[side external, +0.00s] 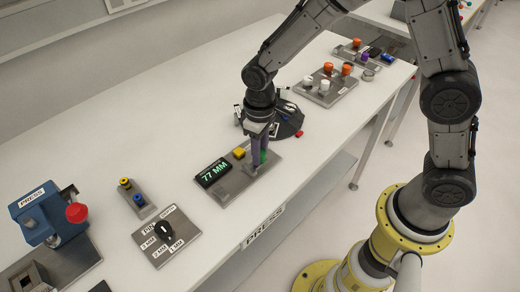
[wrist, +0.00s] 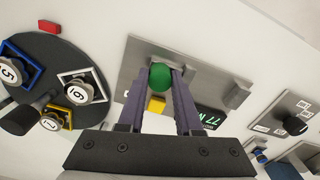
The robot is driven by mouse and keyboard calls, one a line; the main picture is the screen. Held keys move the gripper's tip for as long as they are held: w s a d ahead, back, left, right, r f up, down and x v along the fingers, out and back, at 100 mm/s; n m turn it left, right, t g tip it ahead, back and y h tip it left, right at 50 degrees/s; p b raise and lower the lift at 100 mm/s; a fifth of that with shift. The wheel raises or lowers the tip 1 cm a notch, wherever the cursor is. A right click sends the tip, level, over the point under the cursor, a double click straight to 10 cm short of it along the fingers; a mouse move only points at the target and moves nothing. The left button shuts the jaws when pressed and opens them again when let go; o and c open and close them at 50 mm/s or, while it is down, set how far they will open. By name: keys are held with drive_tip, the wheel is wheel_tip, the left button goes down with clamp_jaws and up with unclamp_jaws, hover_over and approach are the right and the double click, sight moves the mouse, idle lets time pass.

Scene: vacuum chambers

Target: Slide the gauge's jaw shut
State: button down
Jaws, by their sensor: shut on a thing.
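The gauge is a grey metal plate (side external: 230,190) with a dark display (side external: 214,173) reading 77 MM in green. The plate also shows in the wrist view (wrist: 128,82). A green ball knob (wrist: 160,78) stands at one end of it, on the gauge's sliding part. My gripper (side external: 260,162) points down over the plate, and its fingers (wrist: 161,72) are shut on the green knob, one on each side. A grey block (wrist: 237,95) stands on the plate to the right in the wrist view, apart from the knob. A yellow button (wrist: 156,104) sits beside the display.
A dark round turntable (wrist: 45,65) with numbered pieces stands close by. A dial plate (side external: 168,240) and blue press (side external: 42,218) are at the left of the side view. A plate of coloured knobs (side external: 325,92) is farther back. White table (side external: 130,135) lies clear behind the gauge.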

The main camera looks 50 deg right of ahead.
idle(0.4)
drive_tip(key=a, duration=0.8)
drive_tip(key=shift+a+r, duration=0.1)
drive_tip(key=shift+r, duration=0.05)
drive_tip(key=c, duration=0.6)
unclamp_jaws()
wheel_tip(320, 180, up, 14)
drive_tip(key=shift+f, duration=0.15)
